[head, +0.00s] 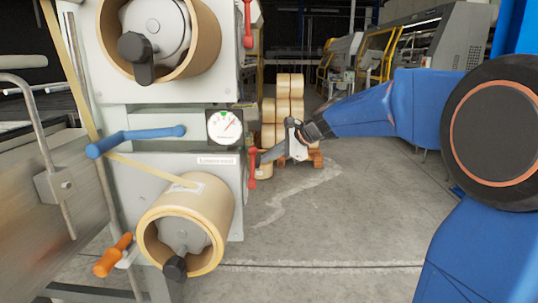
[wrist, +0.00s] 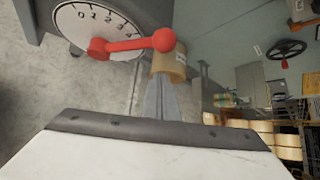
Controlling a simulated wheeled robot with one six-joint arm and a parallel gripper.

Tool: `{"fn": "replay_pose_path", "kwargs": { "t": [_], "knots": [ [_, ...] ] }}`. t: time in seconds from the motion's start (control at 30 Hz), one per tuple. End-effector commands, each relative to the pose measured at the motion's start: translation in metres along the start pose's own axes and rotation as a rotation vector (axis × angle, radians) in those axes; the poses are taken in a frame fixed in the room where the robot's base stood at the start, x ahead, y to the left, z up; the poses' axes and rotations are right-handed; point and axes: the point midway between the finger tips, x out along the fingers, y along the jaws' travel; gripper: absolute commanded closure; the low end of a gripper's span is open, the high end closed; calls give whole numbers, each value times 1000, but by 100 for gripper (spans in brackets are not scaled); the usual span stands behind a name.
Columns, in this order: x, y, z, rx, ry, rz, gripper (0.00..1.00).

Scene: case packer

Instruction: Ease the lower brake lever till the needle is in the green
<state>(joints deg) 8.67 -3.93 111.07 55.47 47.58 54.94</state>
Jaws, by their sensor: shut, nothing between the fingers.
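The lower brake lever (head: 252,168) is red and sits on the right side of the machine's lower section. In the wrist view the lever (wrist: 130,45) lies across a white dial (wrist: 92,22) numbered from 0, its knob end to the right. The round gauge (head: 224,127) has a small green mark at its top; its thin red needle seems to point up and right, to the right of the green. My gripper (head: 263,158) is shut and empty, just right of the lever. In the wrist view its fingertips (wrist: 159,82) are just below the knob; contact cannot be told.
A tape roll (head: 186,222) is mounted below the gauge, with another (head: 160,35) above. A second red lever (head: 247,24) is higher up. A blue bar (head: 140,138) juts out at left. Stacked rolls (head: 290,105) stand behind my gripper. The floor at right is open.

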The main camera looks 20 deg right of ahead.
Motion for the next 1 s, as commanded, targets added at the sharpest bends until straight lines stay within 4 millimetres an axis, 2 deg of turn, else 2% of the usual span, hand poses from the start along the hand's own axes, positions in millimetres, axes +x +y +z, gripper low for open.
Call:
{"fn": "replay_pose_path", "kwargs": {
  "t": [0.03, 0.6, 0.8, 1.0],
  "knots": [
    [6, -1, -5, 2, 1, 2, 100],
    [-82, 11, -4, 0, 2, -3, 100],
    [-95, 13, -4, 1, 1, -2, 100],
    [-96, 14, -4, 0, 0, 0, 100]
  ]
}}
